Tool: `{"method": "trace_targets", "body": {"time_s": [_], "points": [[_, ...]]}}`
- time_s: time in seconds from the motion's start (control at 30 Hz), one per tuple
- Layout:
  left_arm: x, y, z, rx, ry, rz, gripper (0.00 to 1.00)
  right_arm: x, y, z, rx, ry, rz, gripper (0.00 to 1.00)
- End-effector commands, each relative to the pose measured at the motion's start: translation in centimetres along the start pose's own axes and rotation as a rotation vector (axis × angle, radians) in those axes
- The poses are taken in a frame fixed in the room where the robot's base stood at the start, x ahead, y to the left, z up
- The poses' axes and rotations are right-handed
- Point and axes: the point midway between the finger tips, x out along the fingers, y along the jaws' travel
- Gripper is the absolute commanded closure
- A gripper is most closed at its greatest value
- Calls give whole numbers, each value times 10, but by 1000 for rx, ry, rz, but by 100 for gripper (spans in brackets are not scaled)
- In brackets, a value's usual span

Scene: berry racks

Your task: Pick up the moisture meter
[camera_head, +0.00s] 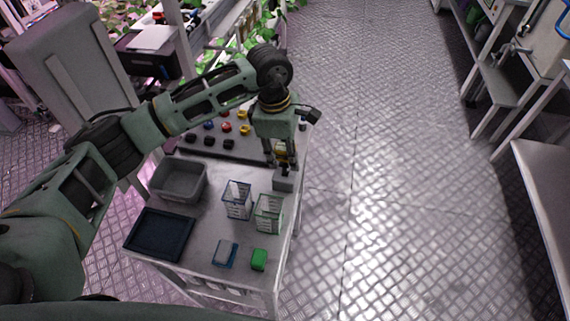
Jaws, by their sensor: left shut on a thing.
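The moisture meter (281,156) appears as a small yellow body at the far right part of the cart top, partly hidden by fingers. My left gripper (281,163) points down from above and is shut on it. A small grey block (284,182) sits directly below the fingers; I cannot tell whether the meter still touches it. My right gripper is not in view.
The cart top (205,225) carries a grey bin (180,181), a dark tray (160,233), two clear baskets (238,200), a blue-and-white box (225,253) and a green block (259,260). A dark board (225,143) holds several coloured knobs. Open floor (390,180) lies right.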

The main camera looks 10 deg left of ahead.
Motion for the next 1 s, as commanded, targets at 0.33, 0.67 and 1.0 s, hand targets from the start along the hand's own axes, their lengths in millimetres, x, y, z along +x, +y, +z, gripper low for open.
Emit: {"method": "trace_targets", "body": {"time_s": [0.33,0.67,1.0], "points": [[-34,-69,2,5,3,-1,100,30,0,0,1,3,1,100],[-61,-108,5,0,2,-4,100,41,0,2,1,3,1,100],[-61,-116,-2,119,3,-21,100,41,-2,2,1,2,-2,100]]}}
